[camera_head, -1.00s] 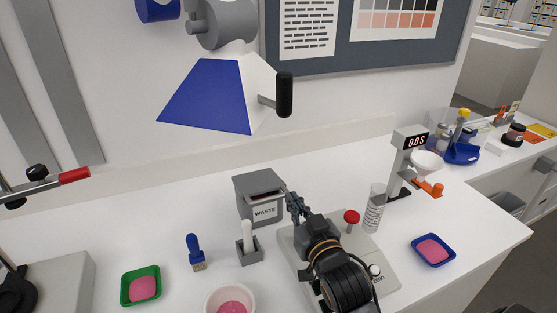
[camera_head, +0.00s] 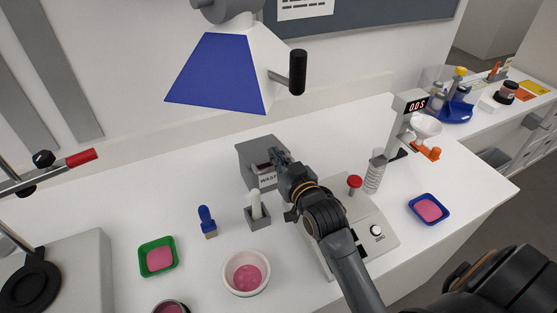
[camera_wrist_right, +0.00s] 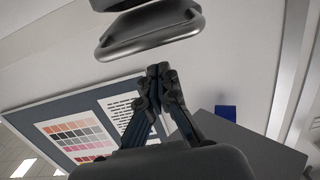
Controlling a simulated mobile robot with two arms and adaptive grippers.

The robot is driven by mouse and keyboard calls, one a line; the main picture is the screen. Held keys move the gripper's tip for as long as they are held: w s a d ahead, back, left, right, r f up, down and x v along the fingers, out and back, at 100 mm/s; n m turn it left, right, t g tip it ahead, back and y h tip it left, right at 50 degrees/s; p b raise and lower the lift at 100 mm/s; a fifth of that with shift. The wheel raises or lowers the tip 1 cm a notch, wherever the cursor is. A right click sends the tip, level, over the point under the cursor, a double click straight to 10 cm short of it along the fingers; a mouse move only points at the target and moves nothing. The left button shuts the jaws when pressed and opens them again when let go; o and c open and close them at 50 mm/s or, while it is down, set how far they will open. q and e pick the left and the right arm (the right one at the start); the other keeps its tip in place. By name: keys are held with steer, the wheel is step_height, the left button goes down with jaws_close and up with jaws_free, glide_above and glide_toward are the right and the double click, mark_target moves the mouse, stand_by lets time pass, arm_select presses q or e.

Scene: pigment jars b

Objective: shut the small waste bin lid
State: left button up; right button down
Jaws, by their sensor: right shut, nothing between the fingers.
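The small grey waste bin (camera_head: 246,176) stands against the back of the bench in the head view, its WASTE label partly covered by my right gripper. Its grey lid (camera_head: 262,148) is over the top, with a dark gap below its front edge; the exact lid angle is hard to tell. My right gripper (camera_head: 278,156) is shut and empty, with its fingertips at the front right of the lid. I cannot tell if they touch it. In the right wrist view the shut fingers (camera_wrist_right: 158,72) show beside a large grey surface, probably the bin. My left gripper is not in view.
A holder with a white-handled tool (camera_head: 257,215) and a blue-handled brush (camera_head: 207,221) stand in front of the bin. A white bowl (camera_head: 246,288) and green tray (camera_head: 174,243) are nearer. A device with a red knob (camera_head: 354,182) is right. A blue-faced hood (camera_head: 215,78) hangs above.

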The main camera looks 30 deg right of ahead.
arm_select(q)
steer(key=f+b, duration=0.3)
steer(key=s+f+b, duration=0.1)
steer(key=b, duration=0.1)
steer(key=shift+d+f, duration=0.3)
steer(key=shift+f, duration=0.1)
arm_select(e)
step_height(320, 180, down, 7)
steer(key=s+t, duration=0.1)
steer(key=s, duration=0.1)
steer(key=shift+r, duration=0.15)
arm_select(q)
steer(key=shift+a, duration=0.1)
arm_select(e)
steer(key=shift+s, duration=0.1)
